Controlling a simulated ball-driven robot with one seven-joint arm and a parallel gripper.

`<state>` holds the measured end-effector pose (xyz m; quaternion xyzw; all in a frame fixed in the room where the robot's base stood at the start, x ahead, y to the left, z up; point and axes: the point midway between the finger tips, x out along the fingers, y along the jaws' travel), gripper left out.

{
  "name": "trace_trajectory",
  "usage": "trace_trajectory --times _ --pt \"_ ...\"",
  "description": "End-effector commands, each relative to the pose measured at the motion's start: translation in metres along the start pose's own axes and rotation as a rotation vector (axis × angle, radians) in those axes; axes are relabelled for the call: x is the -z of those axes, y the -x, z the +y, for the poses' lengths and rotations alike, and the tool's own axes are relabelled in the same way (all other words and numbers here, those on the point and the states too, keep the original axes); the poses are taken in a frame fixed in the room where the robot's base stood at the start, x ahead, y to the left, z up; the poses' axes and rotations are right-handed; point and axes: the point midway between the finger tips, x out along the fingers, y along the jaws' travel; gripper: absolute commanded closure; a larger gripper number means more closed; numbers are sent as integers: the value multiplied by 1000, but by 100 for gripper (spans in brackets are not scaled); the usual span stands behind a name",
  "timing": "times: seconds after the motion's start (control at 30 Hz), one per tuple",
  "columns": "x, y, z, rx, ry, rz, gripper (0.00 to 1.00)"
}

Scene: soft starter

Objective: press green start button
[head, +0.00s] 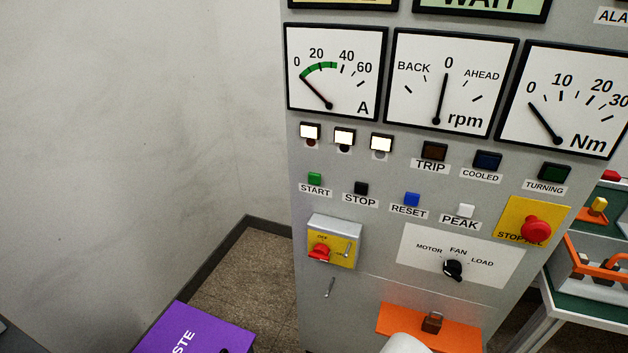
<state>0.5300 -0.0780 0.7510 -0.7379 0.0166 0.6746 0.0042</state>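Nothing covers the green button. A rounded white shape, which may be part of my arm, shows at the bottom edge below the panel's orange plate. My gripper's fingers are not in view.
A purple box (198,331) stands at the lower left. A table with orange-handled items (598,262) is at right.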

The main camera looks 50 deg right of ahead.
Motion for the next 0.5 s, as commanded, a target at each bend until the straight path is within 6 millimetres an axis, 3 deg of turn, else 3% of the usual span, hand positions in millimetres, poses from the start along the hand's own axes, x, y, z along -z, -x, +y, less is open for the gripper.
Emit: trace_trajectory --times 0.2,0.5 --pt "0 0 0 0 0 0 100" --pt "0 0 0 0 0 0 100"
